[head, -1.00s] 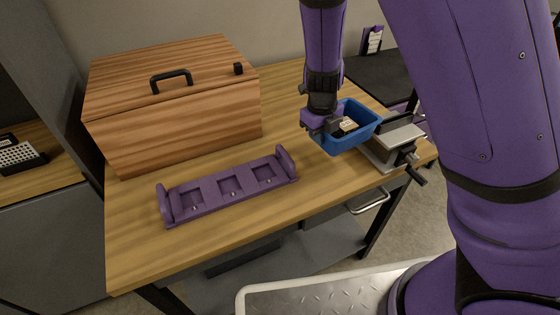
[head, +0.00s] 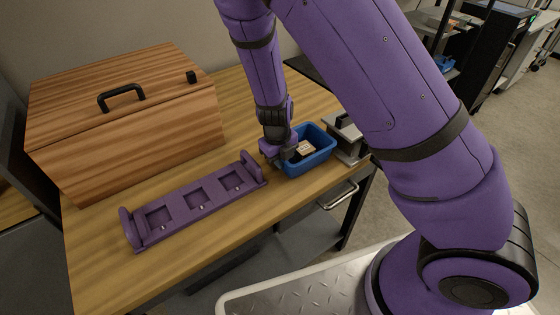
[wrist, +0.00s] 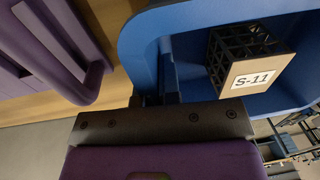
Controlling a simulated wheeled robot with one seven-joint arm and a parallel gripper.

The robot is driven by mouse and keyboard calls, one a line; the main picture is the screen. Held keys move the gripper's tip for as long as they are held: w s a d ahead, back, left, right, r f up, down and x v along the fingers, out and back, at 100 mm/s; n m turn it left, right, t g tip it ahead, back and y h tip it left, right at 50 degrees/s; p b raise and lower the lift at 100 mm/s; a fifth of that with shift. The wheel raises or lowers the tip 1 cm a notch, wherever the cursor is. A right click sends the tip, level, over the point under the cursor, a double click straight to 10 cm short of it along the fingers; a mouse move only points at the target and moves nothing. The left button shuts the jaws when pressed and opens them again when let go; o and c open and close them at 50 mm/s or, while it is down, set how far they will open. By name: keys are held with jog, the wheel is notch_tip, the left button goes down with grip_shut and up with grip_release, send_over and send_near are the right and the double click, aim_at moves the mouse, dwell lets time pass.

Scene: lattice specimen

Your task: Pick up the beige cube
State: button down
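The beige cube (head: 305,147) lies inside the blue bin (head: 321,160), on the bench's right side. In the wrist view the cube (wrist: 252,62) has a beige face with a white "S-11" label and a dark open lattice side. It looks tilted against the picture. My gripper (head: 286,153) is low at the bin's left side, beside the cube. In the wrist view its dark mounting plate and purple body fill the lower middle. The fingertips are not clear, and I cannot tell how far apart they are or whether they touch the bin.
A purple rack (head: 196,198) with three square pockets lies left of the bin. A wooden box (head: 125,130) with a black handle stands behind it. A grey vise (head: 346,136) stands close to the bin's right. Bare bench (head: 95,270) shows at front left.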

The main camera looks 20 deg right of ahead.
jog(key=shift+f, duration=0.35)
jog(key=c, duration=1.3)
grip_release()
jog(key=shift+f, duration=0.1)
jog(key=r, duration=0.8)
jog(key=a+r, duration=0.1)
jog(key=r, duration=0.3)
jog(key=shift+s+r, duration=0.15)
jog(key=shift+s, duration=0.05)
